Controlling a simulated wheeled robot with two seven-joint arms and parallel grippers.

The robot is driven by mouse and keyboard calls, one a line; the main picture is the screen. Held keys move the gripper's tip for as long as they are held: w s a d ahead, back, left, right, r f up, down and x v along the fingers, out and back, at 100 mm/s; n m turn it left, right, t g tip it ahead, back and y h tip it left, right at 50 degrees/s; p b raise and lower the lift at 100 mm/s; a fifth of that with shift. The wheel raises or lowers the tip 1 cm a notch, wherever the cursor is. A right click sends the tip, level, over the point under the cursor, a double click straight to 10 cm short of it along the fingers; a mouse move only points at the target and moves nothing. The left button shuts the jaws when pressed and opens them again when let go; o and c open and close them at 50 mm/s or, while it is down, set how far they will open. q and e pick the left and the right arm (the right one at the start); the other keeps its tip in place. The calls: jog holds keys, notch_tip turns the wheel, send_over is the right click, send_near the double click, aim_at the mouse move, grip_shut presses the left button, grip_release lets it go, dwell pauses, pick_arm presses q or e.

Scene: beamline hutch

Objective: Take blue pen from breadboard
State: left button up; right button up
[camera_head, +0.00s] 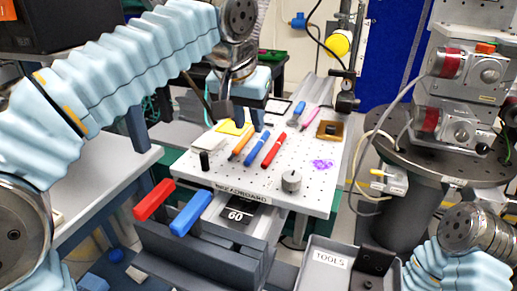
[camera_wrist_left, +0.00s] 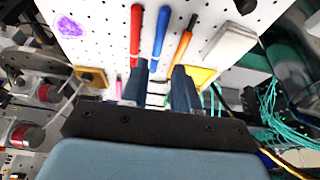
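The blue pen (camera_head: 257,149) lies on the white perforated breadboard (camera_head: 208,174), between an orange pen (camera_head: 241,146) and a red pen (camera_head: 274,149). In the left wrist view the blue pen (camera_wrist_left: 161,30) points away from me, its near end in line with the gap between my fingers. My left gripper (camera_head: 240,115) is over the far left part of the breadboard, at the pens' far ends; it also shows in the left wrist view (camera_wrist_left: 160,70). Its fingers are apart, with nothing gripped.
A yellow pad (camera_head: 233,128), black cylinder (camera_head: 204,160), metal knob (camera_head: 291,181), brown square piece (camera_head: 330,130) and pink pen (camera_head: 310,119) are on the breadboard. In front stand a red handle (camera_head: 154,200), a blue handle (camera_head: 191,212) and a TOOLS tray (camera_head: 330,262).

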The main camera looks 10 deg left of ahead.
aim_at(258, 144)
pick_arm(q)
jog(key=x, duration=0.7)
jog(key=shift+w+d+b, duration=0.2)
jog(key=shift+w+b, duration=0.1)
jog(key=shift+c, duration=0.3)
grip_shut()
